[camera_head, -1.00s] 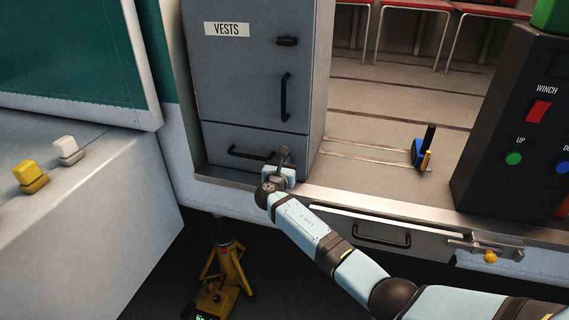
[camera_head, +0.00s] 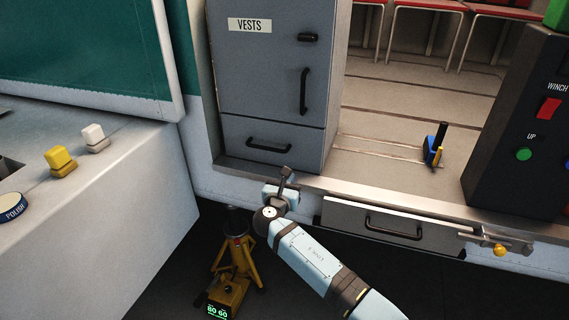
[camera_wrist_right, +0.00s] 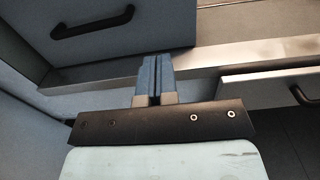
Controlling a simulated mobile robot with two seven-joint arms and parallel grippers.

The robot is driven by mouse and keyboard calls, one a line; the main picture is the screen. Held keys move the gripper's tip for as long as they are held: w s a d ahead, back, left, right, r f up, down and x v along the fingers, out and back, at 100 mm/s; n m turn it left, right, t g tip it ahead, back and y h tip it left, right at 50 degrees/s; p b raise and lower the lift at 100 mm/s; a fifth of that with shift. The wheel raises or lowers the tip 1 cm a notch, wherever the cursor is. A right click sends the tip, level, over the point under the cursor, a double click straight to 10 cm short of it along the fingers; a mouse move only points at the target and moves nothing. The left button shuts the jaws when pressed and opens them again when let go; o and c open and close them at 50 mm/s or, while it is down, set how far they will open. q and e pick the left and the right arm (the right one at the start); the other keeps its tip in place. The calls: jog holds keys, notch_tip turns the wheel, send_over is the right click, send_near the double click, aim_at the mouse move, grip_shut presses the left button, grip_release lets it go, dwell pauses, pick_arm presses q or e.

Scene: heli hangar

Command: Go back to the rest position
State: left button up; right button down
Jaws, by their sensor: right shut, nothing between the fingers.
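My right gripper (camera_head: 287,172) is in front of the sill below the grey vests cabinet (camera_head: 262,75). Its blue fingers are together with nothing between them, as the right wrist view (camera_wrist_right: 153,80) shows. The cabinet's lower drawer with a black handle (camera_head: 268,146) is closed and lies just behind and left of the gripper. The gripper looks apart from the handle. My left gripper is not in view.
Below the sill is a drawer with a black handle (camera_head: 393,227), right of my arm. A yellow jack (camera_head: 232,270) stands on the dark floor. A white counter (camera_head: 120,180) is at left. A black winch panel (camera_head: 520,120) is at right. A blue and yellow item (camera_head: 434,150) stands on the cabin floor.

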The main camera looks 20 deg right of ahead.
jog(key=s+a+f+m+g+y+p, duration=0.25)
jog(key=s+f+m+y, duration=0.65)
jog(key=s+f, duration=0.9)
jog(key=s+r+m+g+y, duration=0.1)
jog(key=s+m+y, duration=0.3)
jog(key=s+m, duration=1.2)
jog(key=s+r+p, duration=0.1)
jog(key=s, duration=0.5)
jog(key=shift+d+m+y, duration=0.15)
jog(key=shift+m+y, duration=0.15)
jog(key=shift+y, duration=0.1)
jog(key=shift+s+r, duration=0.1)
